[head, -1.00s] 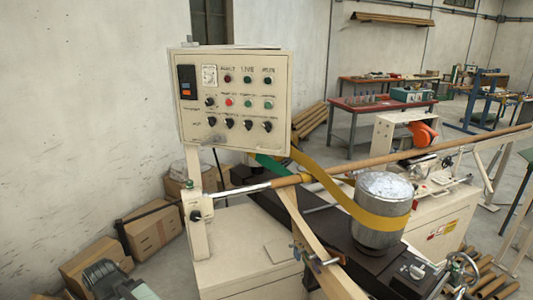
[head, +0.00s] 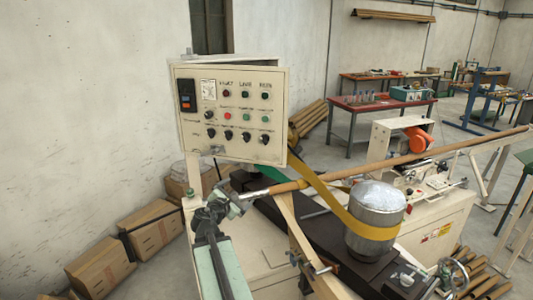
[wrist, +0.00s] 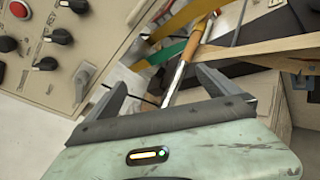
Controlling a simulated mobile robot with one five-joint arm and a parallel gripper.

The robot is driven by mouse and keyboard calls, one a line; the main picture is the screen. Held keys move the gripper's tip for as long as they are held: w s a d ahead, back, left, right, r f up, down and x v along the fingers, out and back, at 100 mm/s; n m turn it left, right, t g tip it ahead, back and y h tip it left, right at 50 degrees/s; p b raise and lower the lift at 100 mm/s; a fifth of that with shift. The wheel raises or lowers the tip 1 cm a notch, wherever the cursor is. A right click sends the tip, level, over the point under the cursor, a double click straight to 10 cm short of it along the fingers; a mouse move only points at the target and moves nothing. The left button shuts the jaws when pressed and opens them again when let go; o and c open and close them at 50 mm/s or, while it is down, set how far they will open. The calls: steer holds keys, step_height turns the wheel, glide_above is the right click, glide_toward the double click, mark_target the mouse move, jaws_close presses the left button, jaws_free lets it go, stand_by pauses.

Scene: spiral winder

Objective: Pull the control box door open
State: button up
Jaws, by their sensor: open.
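The cream control box (head: 230,110) stands on a post at the left in the head view. Its front door carries a switch, coloured buttons and several black knobs. A small grey latch handle (head: 216,149) sits near its bottom edge. In the wrist view, part of the door (wrist: 60,25) fills the upper left, and the grey handle (wrist: 86,80) shows just left of my left finger. My gripper (head: 228,202) is open and empty, below the box in the head view. Its spread fingers (wrist: 162,80) do not hold the handle. I cannot tell whether the door is ajar.
A wooden rod with a metal end (head: 270,188) runs behind my gripper. A yellow belt (head: 330,200) wraps a metal drum (head: 376,208) at the right. Cardboard boxes (head: 100,266) lie on the floor at the left. A red table (head: 383,104) stands farther back.

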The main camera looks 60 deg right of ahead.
mark_target(265, 162)
steer(key=s+d+r+n+h, duration=0.2)
steer(key=s+d+r+n, duration=0.3)
steer(key=d+r+n, duration=0.2)
steer(key=shift+t, duration=0.4)
steer(key=shift+p+x, duration=0.4)
steer(key=shift+x, duration=3.65)
